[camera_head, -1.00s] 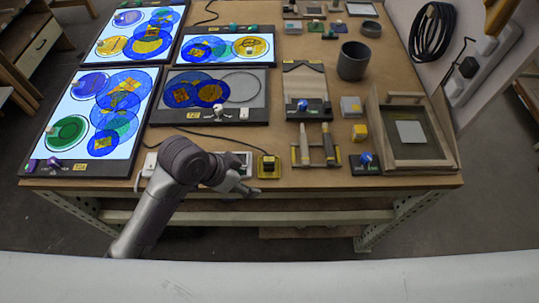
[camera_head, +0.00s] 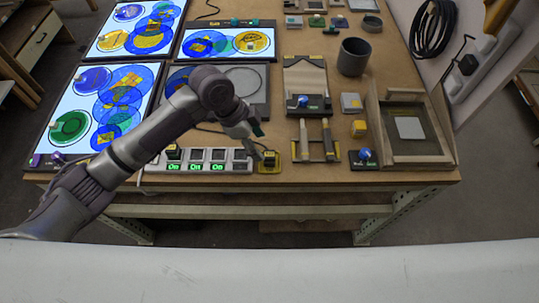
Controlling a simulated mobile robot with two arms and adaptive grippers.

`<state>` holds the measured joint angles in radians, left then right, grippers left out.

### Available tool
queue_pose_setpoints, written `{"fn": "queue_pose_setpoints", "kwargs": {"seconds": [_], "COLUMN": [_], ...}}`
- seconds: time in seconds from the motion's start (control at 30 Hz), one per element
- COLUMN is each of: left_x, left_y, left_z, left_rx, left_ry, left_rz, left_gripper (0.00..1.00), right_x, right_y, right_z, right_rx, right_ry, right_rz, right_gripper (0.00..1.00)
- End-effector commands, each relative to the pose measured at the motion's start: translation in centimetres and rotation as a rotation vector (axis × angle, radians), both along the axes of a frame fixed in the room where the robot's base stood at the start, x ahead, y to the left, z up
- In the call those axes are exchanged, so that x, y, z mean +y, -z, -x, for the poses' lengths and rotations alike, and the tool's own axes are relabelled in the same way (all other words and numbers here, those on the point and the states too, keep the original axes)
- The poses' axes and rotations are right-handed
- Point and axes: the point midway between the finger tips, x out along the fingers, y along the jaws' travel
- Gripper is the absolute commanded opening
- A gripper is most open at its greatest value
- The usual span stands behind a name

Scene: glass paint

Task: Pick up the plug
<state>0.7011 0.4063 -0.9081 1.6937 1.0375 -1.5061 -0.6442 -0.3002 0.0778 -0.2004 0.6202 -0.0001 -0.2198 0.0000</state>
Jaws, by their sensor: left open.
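A dark plug (camera_head: 270,155) stands on a small yellow base (camera_head: 269,167) at the front middle of the table. My left gripper (camera_head: 262,140) is open, its fingers just behind and above the plug; I cannot tell whether they touch it. A power strip (camera_head: 205,160) lies left of the base, with several green "On" labels along its front. A dark plug-like piece (camera_head: 172,152) sits at the strip's left end. My right gripper is not in view.
Lit panels with coloured discs (camera_head: 103,105) fill the left; my left arm crosses in front of them. Right of the base are a rack with two handled tools (camera_head: 317,150), a yellow block (camera_head: 359,129), a grey cup (camera_head: 353,56) and a framed tray (camera_head: 440,160).

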Motion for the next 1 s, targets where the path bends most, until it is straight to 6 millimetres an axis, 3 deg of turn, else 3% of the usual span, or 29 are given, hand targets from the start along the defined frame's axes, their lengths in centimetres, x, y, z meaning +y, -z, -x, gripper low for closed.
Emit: {"fn": "queue_pose_setpoints", "kwargs": {"seconds": [0.37, 0.63, 0.9, 1.0], "left_x": [-1.6, -3.0, -3.1, -3.1], "left_y": [3.1, 6.5, 7.0, 7.0], "left_z": [-0.1, -0.4, -0.4, -0.4], "left_rx": [0.002, 0.001, -0.002, -0.002], "left_ry": [-0.001, -0.002, -0.001, -0.001], "left_rz": [0.001, 0.001, 0.001, 0.001], "left_gripper": [0.62, 0.62, 0.62, 0.49], "right_x": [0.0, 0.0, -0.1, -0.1], "right_y": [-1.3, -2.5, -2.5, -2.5], "right_z": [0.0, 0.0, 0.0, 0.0], "right_rx": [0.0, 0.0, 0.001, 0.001], "right_ry": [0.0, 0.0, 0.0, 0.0], "right_rz": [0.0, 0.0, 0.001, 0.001], "right_gripper": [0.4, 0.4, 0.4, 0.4]}}
